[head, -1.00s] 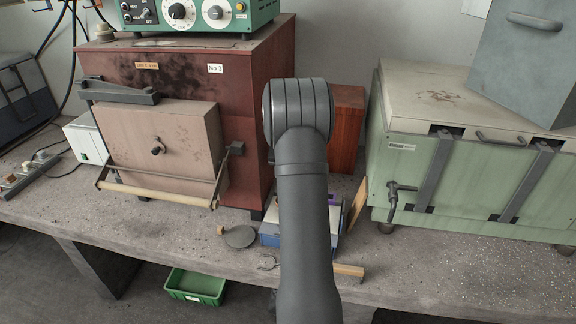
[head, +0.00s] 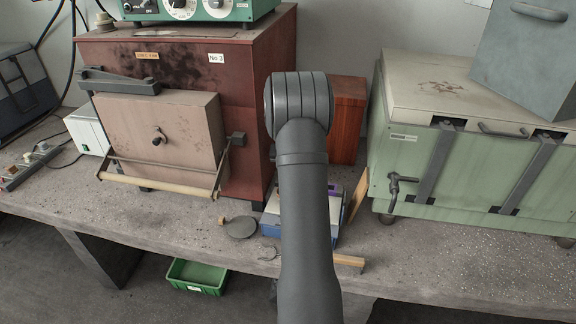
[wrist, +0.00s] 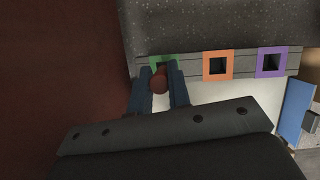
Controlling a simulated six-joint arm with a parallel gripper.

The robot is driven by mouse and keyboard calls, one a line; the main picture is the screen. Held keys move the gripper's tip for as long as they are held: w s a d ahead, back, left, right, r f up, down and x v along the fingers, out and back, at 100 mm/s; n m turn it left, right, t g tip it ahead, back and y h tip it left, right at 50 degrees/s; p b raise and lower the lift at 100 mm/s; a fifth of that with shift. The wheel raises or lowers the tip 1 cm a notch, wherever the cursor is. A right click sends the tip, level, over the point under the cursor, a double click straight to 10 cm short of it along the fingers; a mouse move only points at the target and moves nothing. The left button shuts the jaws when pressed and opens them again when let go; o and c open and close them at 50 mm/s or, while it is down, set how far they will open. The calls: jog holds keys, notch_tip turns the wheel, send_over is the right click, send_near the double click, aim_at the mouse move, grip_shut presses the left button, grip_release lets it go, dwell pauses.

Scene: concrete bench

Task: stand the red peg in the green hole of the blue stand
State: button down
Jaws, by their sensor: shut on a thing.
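The red peg (wrist: 159,82) is between the two blue fingers of my gripper (wrist: 161,90) in the wrist view, and the gripper is shut on it. The peg overlaps the green-framed hole (wrist: 168,58) in that view and covers part of it. I cannot tell whether its lower end is above the hole or inside it. The stand's top strip (wrist: 243,62) also has an orange-framed hole (wrist: 217,66) and a purple-framed hole (wrist: 271,62). In the head view the blue stand (head: 271,224) is partly hidden behind my arm, which also hides the gripper and peg.
A dark red oven (head: 250,110) stands left of the stand, and a pale green chest (head: 410,150) stands to the right. A reddish-brown block (head: 347,120) is behind. A round grey disc (head: 240,227) and a wooden strip (head: 349,262) lie near the bench's front edge.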

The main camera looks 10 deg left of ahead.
jog(key=shift+f, duration=1.85)
jog(key=c, duration=1.3)
grip_release()
jog(key=v, duration=1.7)
jog(key=shift+d+r, duration=0.1)
jog(key=shift+r, duration=0.15)
jog(key=shift+f, duration=0.1)
jog(key=x, duration=1.7)
jog(key=shift+f, duration=0.15)
